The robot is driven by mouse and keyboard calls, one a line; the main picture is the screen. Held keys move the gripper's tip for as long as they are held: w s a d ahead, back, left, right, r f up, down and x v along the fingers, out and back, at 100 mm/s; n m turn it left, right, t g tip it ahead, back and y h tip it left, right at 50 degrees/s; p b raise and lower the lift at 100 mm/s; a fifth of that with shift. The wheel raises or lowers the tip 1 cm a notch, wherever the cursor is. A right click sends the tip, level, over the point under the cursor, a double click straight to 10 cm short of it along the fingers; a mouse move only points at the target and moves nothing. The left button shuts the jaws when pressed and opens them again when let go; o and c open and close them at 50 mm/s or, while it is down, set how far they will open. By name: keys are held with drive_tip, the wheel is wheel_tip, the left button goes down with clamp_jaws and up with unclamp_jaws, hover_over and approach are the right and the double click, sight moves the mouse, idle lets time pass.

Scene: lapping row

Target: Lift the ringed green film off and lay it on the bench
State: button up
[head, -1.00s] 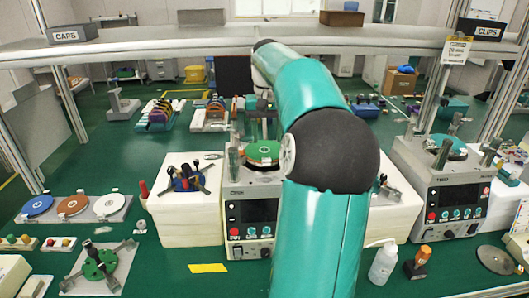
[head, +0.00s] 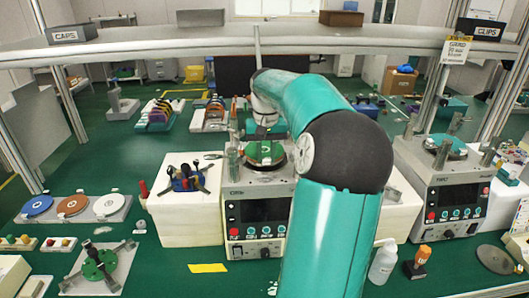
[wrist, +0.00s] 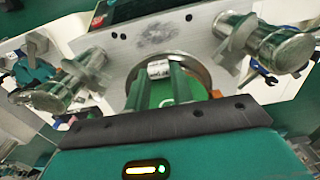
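The green film (head: 262,153) lies as a round disc on top of the middle lapping machine (head: 256,208). In the wrist view the green film (wrist: 162,99) shows inside a metal ring, partly hidden by my fingers. A small white tab (wrist: 158,69) with dark print stands beyond the film's middle, between my fingertips. My gripper (wrist: 160,78) is over the film with its two green fingers apart. I cannot tell whether they touch the tab. In the head view my gripper (head: 265,138) is small and partly hidden by my arm.
Metal posts (wrist: 263,47) flank the ring in the wrist view. A tool holder (head: 187,180) stands left of the machine. A second machine (head: 440,195) and a white bottle (head: 382,262) are at the right.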

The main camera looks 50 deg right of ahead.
drive_tip(key=shift+c, duration=1.2)
drive_tip(key=shift+r, duration=0.15)
